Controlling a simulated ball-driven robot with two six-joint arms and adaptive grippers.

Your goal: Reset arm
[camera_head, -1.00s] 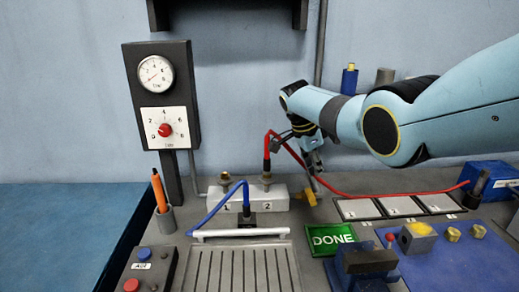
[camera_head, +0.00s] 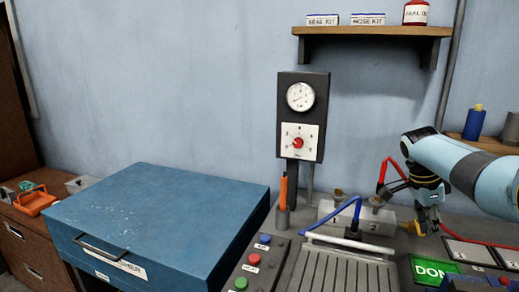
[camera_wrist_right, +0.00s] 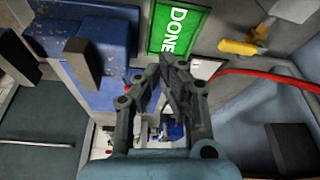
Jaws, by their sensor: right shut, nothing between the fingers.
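My right arm comes in from the right in the head view. Its gripper (camera_head: 428,222) hangs over the bench near the white numbered block (camera_head: 345,214), to the right of it. In the right wrist view the fingers of this gripper (camera_wrist_right: 172,62) meet at their tips with nothing between them. My left gripper is in neither view.
A blue lidded box (camera_head: 160,220) stands left of the bench. The gauge panel (camera_head: 303,115) rises behind the bench, with an orange pen (camera_head: 283,192) in a holder. A red hose (camera_wrist_right: 265,74) and a blue vise (camera_wrist_right: 100,45) lie near the gripper. A shelf (camera_head: 370,31) is above.

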